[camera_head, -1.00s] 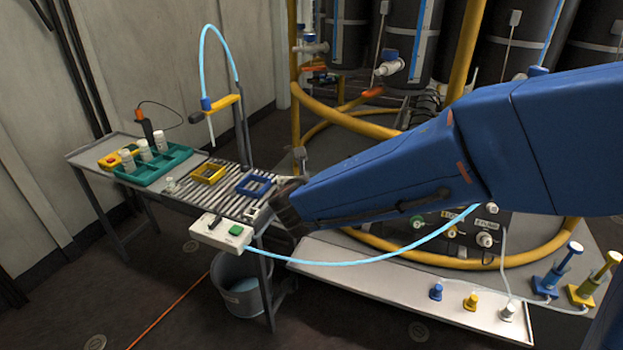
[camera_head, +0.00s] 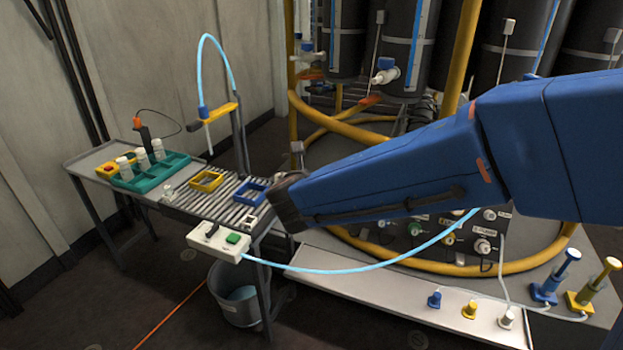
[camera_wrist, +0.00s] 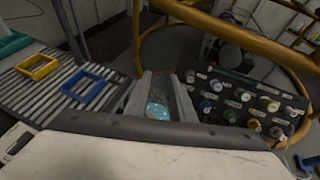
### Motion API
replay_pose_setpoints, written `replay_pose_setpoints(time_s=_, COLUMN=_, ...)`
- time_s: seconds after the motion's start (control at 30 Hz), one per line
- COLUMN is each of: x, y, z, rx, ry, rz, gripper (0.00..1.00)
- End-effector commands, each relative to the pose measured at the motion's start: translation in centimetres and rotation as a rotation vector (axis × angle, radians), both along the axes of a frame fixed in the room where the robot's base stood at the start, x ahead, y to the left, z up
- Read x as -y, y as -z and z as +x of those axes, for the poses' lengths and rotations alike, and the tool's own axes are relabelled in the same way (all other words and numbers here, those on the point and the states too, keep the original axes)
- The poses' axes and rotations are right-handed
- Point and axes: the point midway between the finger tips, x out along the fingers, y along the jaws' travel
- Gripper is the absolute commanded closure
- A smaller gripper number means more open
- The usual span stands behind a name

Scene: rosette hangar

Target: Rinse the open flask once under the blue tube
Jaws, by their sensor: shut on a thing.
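The light blue tube (camera_head: 205,45) arches above the slatted table and ends in a nozzle hanging from a yellow clamp (camera_head: 222,112). My gripper (camera_wrist: 161,92) is shut on a glassy thing with pale blue at its near end, seen between the fingers in the wrist view. It looks like the flask (camera_wrist: 158,110), but its mouth is not clear. In the head view my gripper is at the right end of the table, right of and apart from the tube's nozzle; the arm hides the held thing there.
The slatted table (camera_head: 222,203) bears a yellow frame (camera_head: 206,181) and a blue frame (camera_head: 251,191). A teal rack (camera_head: 152,172) with white-capped bottles stands at left. A white box with a green button (camera_head: 232,238) is at the table's front. A bucket (camera_head: 238,300) stands below.

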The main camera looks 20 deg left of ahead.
Motion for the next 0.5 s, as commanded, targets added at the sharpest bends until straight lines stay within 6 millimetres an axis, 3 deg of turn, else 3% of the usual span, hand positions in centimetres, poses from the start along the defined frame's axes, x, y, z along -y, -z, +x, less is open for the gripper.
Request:
replay_pose_setpoints(time_s=0.23, x=0.0, y=-0.2, z=-0.2, rx=0.0, ry=0.0, rz=0.001, gripper=1.0)
replay_pose_setpoints(time_s=0.5, x=-0.3, y=-0.3, z=-1.8, rx=0.001, ry=-0.001, rz=0.002, gripper=1.0)
